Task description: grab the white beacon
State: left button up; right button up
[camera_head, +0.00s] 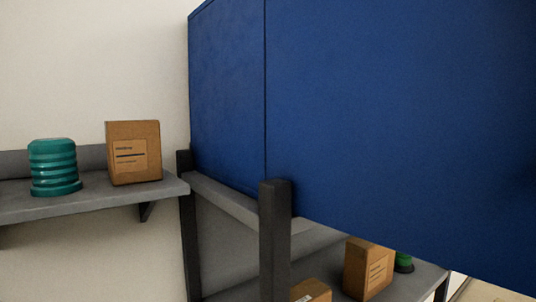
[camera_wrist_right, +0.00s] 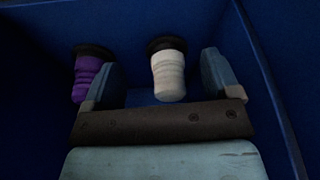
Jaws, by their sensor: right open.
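The white beacon (camera_wrist_right: 169,78) shows in the right wrist view, a pale ribbed body with a dark base at its upper end in the picture. My right gripper (camera_wrist_right: 160,63) is open. Its two blue-grey fingers show to the left and right of the white beacon, with gaps on both sides. I cannot tell whether the beacon is fully between the fingertips in depth. The head view shows neither the white beacon nor either gripper; a large blue bin (camera_head: 390,110) fills much of it.
A purple beacon (camera_wrist_right: 88,78) stands left of the white one, close to the left finger and partly hidden by it. Blue walls (camera_wrist_right: 262,70) surround them. In the head view, a teal beacon (camera_head: 54,167) and a cardboard box (camera_head: 134,153) sit on a grey shelf (camera_head: 100,200).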

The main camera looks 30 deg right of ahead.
jog(key=w, duration=0.1)
jog(key=w+a, duration=0.1)
jog(key=w, duration=0.2)
jog(key=shift+w+a+p, duration=0.3)
jog(key=shift+a+p, duration=0.05)
jog(key=shift+a, duration=0.05)
jog(key=shift+w+a, duration=0.1)
jog(key=shift+w, duration=0.2)
jog(key=shift+w+a+r+p, duration=0.1)
jog(key=shift+w+a+p, duration=0.1)
jog(key=shift+w+p, duration=0.3)
jog(key=shift+w+a+r+p, duration=0.15)
jog(key=shift+w+p, duration=0.1)
jog(key=shift+w, duration=0.4)
jog(key=shift+w+a+f+p, duration=0.15)
jog(key=shift+w+f+p, duration=0.15)
jog(key=shift+f, duration=0.35)
jog(key=shift+w+a+f+p, duration=0.15)
jog(key=shift+w+f, duration=0.25)
jog(key=shift+f, duration=0.55)
jog(key=shift+s+d+f, duration=0.1)
jog(key=shift+s+d, duration=0.05)
jog(key=c, duration=1.1)
jog(key=shift+c, duration=1)
